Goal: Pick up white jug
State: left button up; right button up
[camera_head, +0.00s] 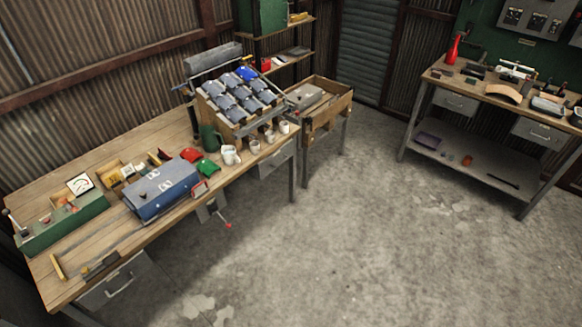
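A white jug (229,155) stands upright near the front edge of the left workbench (95,180), towards its right end. Several smaller pale cups stand in a row behind it along the same edge, among them one cup (255,147) close by and another cup (284,127) farther off. A dark green cylindrical container (209,137) stands just left of and behind the jug. Neither of my grippers shows in the head view, and nothing is touching the jug.
A rack of grey bins (238,100) stands behind the jug. A green object (208,168), a red object (191,155) and a blue toolbox (162,190) lie to its left. A second workbench (470,85) stands at right. The concrete floor (350,230) between is clear.

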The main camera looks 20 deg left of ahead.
aim_at(230, 158)
jog(key=k, duration=0.3)
jog(key=z, duration=0.75)
jog(key=i, duration=1.9)
jog(key=u, duration=0.65)
jog(key=i, duration=1.3)
jog(key=u, duration=0.85)
